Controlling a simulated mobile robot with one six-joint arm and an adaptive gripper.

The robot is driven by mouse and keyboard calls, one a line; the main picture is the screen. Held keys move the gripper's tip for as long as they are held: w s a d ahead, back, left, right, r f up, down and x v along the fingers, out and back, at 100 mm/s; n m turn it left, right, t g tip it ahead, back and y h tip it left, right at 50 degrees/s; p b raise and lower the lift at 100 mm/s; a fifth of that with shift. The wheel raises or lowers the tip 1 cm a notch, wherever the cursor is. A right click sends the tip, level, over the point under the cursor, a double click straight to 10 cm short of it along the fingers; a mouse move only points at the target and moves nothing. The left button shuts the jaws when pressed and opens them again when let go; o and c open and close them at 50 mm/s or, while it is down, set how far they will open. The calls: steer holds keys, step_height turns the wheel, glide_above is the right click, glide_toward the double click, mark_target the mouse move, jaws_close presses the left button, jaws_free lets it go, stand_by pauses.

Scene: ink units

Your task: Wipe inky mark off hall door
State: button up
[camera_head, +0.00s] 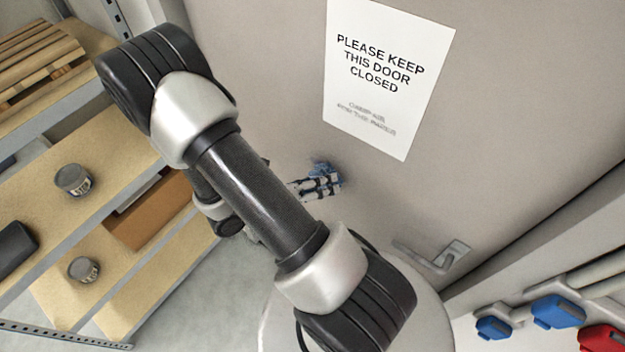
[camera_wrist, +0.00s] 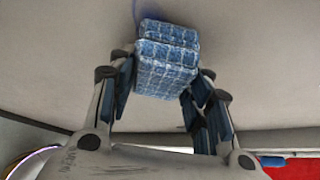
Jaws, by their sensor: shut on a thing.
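The grey hall door (camera_head: 270,80) fills the middle of the head view and also lies behind the gripper in the wrist view (camera_wrist: 60,70). My gripper (camera_head: 318,184) is at the door, below the paper sign. In the wrist view my gripper (camera_wrist: 163,80) is shut on a folded blue checked cloth (camera_wrist: 168,62). The cloth's far end is close to the door; I cannot tell if it touches. A faint dark streak (camera_wrist: 135,10) shows on the door at the top of the wrist view, just beyond the cloth's left corner. I cannot make out a mark in the head view.
A white sign (camera_head: 388,75) hangs above the gripper. The door handle (camera_head: 445,257) is lower right. Shelves with a pallet (camera_head: 40,65) and tins (camera_head: 73,180) stand at left.

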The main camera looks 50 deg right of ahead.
steer(key=shift+s, duration=0.6)
steer(key=w+p, duration=0.1)
steer(key=w, duration=0.7)
steer(key=shift+a, duration=0.25)
steer(key=a+p, duration=0.1)
steer(key=a, duration=0.5)
steer(key=shift+s, duration=0.25)
stand_by(0.4)
steer(key=shift+s+a+p, duration=0.15)
steer(key=shift+a+p, duration=0.25)
steer(key=shift+a, duration=1.1)
